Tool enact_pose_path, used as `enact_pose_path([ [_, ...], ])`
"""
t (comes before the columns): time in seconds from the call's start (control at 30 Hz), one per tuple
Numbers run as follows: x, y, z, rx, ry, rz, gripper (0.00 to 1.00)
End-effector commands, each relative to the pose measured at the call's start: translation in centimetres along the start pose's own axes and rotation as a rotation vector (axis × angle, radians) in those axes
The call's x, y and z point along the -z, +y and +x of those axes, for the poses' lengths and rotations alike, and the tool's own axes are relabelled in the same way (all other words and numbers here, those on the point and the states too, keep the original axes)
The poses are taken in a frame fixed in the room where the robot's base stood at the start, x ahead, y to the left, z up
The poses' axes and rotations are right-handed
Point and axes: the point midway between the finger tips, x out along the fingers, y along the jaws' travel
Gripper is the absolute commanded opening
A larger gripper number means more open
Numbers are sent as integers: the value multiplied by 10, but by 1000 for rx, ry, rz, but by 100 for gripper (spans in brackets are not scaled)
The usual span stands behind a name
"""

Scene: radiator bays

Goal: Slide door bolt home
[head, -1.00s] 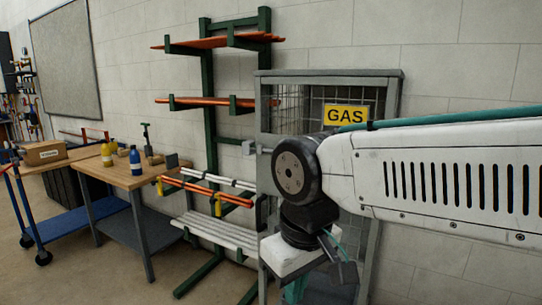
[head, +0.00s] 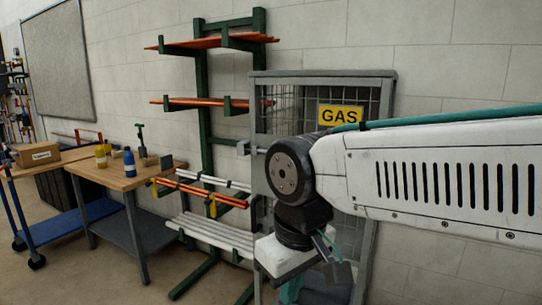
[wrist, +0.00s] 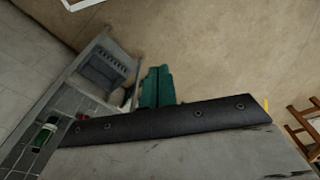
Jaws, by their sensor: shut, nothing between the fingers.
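The gas cage (head: 322,74) stands against the wall with a grey frame, wire mesh and a yellow GAS sign (head: 340,116). A small grey fitting (head: 243,147) sticks out at its left edge, which may be the door bolt's keeper. The bolt itself is not clearly made out, and my arm hides much of the door. My gripper's teal fingers (wrist: 156,87) are together and empty in the wrist view. In the head view the gripper (head: 290,292) points down in front of the cage's lower part, clear of the grey fitting and well below it.
A green rack (head: 203,120) with orange and white pipes stands left of the cage. Further left is a wooden-topped bench (head: 125,176) with bottles, and a blue trolley (head: 75,218) with a cardboard box (head: 38,154). A wooden frame (wrist: 300,128) shows in the wrist view.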

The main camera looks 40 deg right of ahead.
Motion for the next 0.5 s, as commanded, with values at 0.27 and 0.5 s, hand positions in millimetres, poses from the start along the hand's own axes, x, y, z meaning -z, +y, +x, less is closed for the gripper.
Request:
enact_pose_path([
  [0.27, 8, 2, 15, -3, -84, 7, 49],
  [0.5, 58, 62, 34, -269, -260, -64, 49],
])
